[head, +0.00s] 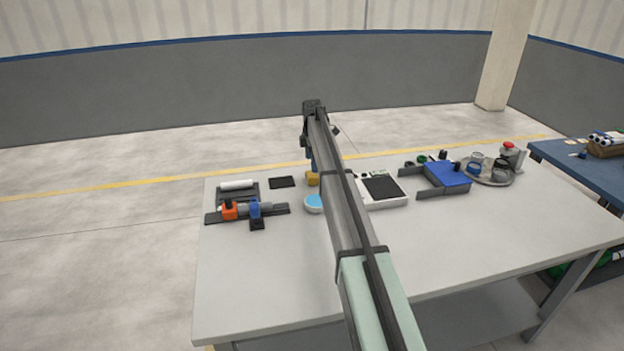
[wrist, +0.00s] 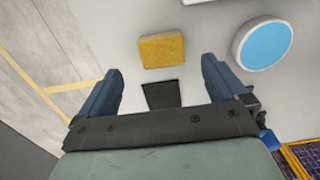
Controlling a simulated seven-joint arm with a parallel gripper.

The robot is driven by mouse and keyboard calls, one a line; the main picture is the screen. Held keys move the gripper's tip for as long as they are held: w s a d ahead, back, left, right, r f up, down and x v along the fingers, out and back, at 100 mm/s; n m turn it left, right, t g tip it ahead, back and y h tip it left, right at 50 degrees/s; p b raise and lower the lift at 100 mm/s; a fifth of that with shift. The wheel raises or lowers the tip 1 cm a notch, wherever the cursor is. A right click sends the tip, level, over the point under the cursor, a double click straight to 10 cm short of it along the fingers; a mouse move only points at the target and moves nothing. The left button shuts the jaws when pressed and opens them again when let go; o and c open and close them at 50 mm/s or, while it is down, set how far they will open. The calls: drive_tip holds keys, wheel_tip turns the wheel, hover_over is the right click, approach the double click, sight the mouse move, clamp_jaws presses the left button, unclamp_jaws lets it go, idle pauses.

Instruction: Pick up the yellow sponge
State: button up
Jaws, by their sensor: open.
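The yellow sponge (wrist: 162,50) lies flat on the white table in the wrist view. In the head view the sponge (head: 312,179) is small and partly hidden by my arm. My gripper (wrist: 165,80) is open and empty, with its two blue fingers apart. In the wrist picture the sponge appears beyond the fingertips, between their lines, and apart from both. In the head view my gripper (head: 310,165) is over the table near the sponge, mostly hidden behind my arm.
A round blue-topped dish (wrist: 263,43) lies right of the sponge. A black pad (head: 282,182) lies nearby. An orange-and-blue clamp fixture (head: 248,211) is at left. A white device (head: 381,189), a blue block (head: 447,176) and a tray (head: 491,180) stand at right. The front table is clear.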

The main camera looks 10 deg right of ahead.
drive_tip(key=shift+s+f, duration=0.15)
drive_tip(key=shift+f, duration=3.4)
drive_tip(key=shift+c, duration=0.5)
drive_tip(key=c, duration=0.9)
drive_tip(key=shift+r, duration=0.1)
drive_tip(key=shift+c, duration=0.2)
wheel_tip(320, 180, up, 10)
drive_tip(key=shift+f, duration=0.1)
